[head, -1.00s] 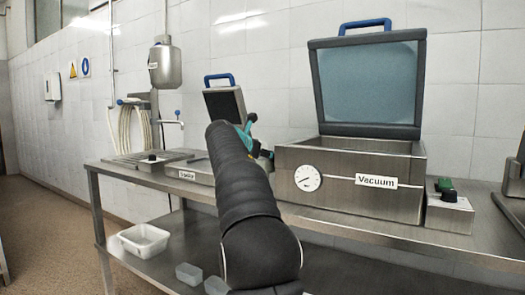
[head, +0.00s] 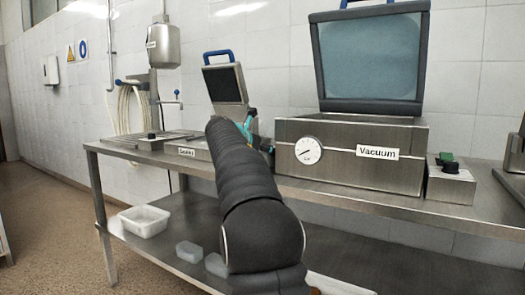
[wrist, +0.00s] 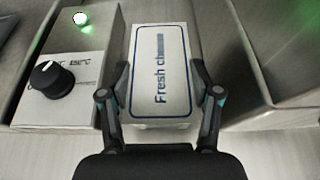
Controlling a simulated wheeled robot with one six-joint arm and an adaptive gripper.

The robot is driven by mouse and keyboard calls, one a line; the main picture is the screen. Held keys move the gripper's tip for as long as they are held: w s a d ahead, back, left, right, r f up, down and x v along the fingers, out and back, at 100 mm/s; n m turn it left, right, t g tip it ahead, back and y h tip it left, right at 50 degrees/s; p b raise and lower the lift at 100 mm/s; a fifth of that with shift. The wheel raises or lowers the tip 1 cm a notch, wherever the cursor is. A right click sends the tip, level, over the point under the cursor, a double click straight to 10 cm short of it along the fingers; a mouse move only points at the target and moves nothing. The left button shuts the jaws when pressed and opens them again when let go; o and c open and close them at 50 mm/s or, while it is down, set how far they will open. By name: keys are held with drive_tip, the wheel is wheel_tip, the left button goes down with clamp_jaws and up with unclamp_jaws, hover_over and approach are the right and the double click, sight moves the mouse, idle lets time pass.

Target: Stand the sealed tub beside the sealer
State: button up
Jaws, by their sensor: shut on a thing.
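In the wrist view, a pale tub (wrist: 162,95) with a blue-bordered lid reading "Fresh ch…" is between the fingers of my gripper (wrist: 162,72). The gripper is shut on its sides. Whether the tub touches the steel below it, I cannot tell. In the head view, the sealer (head: 188,151) stands on the steel bench with its blue-handled lid (head: 224,83) raised. My arm covers part of it. Teal parts of my gripper (head: 246,127) show by its right side; the tub is hidden there.
A control box with a black knob (wrist: 50,78) and green light is left of the tub in the wrist view; a steel wall (wrist: 240,60) is at right. The vacuum machine (head: 340,168), lid up, stands right of the sealer. Plastic tubs (head: 145,221) sit on the lower shelf.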

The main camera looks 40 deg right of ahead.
drive_tip(key=shift+r, duration=0.1)
drive_tip(key=o, duration=1.5)
drive_tip(key=shift+o, duration=0.2)
wheel_tip(320, 180, up, 3)
drive_tip(key=p, duration=0.3)
drive_tip(key=shift+p, duration=0.3)
wheel_tip(320, 180, up, 8)
drive_tip(key=shift+p, duration=0.35)
drive_tip(key=shift+a, duration=0.1)
